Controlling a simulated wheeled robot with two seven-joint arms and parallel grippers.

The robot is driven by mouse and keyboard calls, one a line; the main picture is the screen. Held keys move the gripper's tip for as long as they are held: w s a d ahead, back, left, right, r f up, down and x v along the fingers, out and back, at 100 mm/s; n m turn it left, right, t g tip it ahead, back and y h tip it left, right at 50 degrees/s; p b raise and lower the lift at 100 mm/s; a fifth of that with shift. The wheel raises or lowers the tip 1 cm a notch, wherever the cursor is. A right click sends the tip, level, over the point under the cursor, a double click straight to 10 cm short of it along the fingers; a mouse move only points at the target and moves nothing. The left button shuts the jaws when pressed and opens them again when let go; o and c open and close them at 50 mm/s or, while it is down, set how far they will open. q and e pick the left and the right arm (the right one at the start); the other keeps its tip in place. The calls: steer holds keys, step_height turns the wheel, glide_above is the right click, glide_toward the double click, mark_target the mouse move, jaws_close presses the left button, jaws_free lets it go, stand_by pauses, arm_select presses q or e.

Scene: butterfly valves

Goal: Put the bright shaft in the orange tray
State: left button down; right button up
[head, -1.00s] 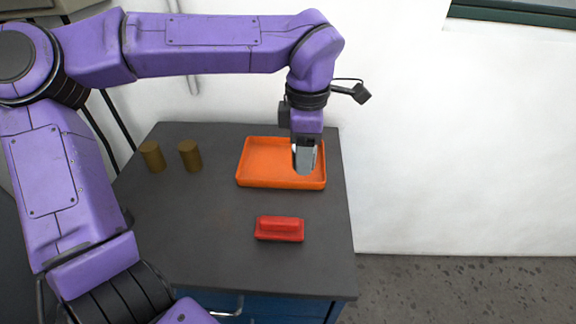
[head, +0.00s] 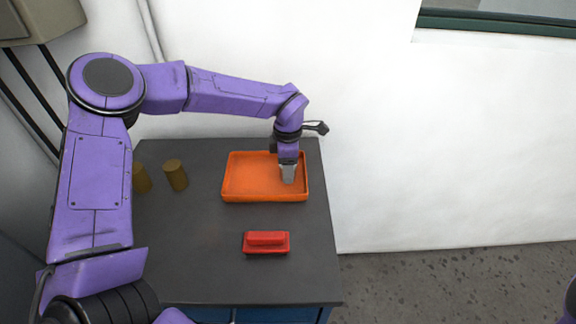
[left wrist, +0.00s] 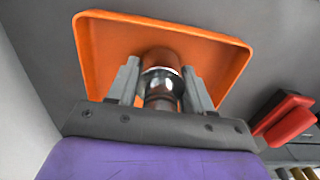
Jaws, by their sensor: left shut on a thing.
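The orange tray (head: 235,186) lies near the back of the dark table. My left gripper (head: 288,180) points down over the right part of the tray. In the left wrist view my left gripper (left wrist: 159,70) is shut on the bright shaft (left wrist: 160,84), a shiny round metal piece with orange reflections. The shaft stands between the two grey fingers, in front of the tray floor (left wrist: 110,50). Whether its far end touches the tray floor I cannot tell. In the head view the shaft is hidden by the fingers. My right gripper is out of view.
A red block-shaped thing (head: 266,243) lies on the table (head: 205,245) in front of the tray; it also shows in the left wrist view (left wrist: 290,118). Two brown cylinders (head: 175,175) stand to the left. A white wall (head: 400,150) rises behind. The table's front left is clear.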

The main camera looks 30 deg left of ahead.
arm_select(q)
steer(key=shift+f, duration=0.1)
steer(key=shift+c, duration=2.3)
jaws_free()
steer(key=shift+f, duration=0.1)
step_height(320, 180, up, 12)
steer(key=shift+r+b, duration=0.25)
steer(key=shift+b, duration=0.25)
